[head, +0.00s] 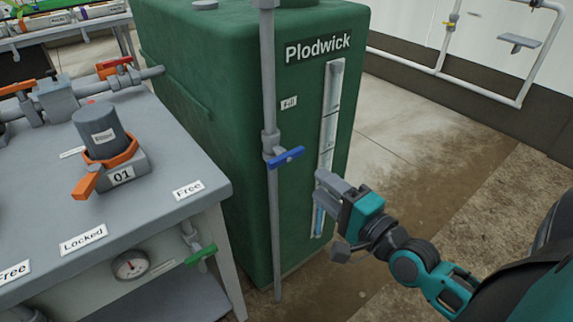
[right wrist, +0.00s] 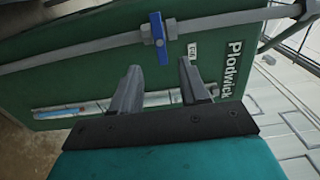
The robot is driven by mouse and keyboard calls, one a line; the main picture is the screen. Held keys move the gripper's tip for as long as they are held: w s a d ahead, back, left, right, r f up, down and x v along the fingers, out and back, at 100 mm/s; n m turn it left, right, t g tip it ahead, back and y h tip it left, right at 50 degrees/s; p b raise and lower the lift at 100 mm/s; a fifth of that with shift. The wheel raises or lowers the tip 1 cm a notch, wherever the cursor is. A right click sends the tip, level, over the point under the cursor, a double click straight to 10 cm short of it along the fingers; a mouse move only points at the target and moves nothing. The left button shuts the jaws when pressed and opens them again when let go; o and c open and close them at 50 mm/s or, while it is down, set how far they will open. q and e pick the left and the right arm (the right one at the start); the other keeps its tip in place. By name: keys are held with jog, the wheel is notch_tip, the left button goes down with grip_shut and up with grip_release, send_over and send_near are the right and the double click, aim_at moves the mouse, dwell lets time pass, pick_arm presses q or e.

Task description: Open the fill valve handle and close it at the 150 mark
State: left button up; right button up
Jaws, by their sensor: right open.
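The blue fill valve handle (head: 286,157) is on a vertical grey pipe (head: 274,220) in front of the green Plodwick tank (head: 235,150), beside a "Fill" label (head: 289,103). The handle lies crosswise to the pipe. It also shows in the right wrist view (right wrist: 158,38), beyond the fingertips. My right gripper (head: 322,187) is open and empty, to the right of and below the handle, apart from it; its fingers also show in the wrist view (right wrist: 158,68). The sight gauge (head: 331,110) shows blue liquid (head: 319,222) low down; its marks are too small to read. My left gripper is not in view.
A grey bench (head: 165,170) at left carries an orange-handled filter unit (head: 104,140) and pipes with orange and red handles. A green handle (head: 201,255) and a dial (head: 130,265) are on its front. Open floor (head: 415,150) lies to the tank's right.

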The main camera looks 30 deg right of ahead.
aim_at(289, 159)
jog(key=w, duration=0.4)
jog(key=w+b, duration=0.1)
jog(key=w, duration=0.3)
jog(key=w+a, duration=0.1)
jog(key=w, duration=0.3)
jog(key=shift+w, duration=0.15)
grip_shut()
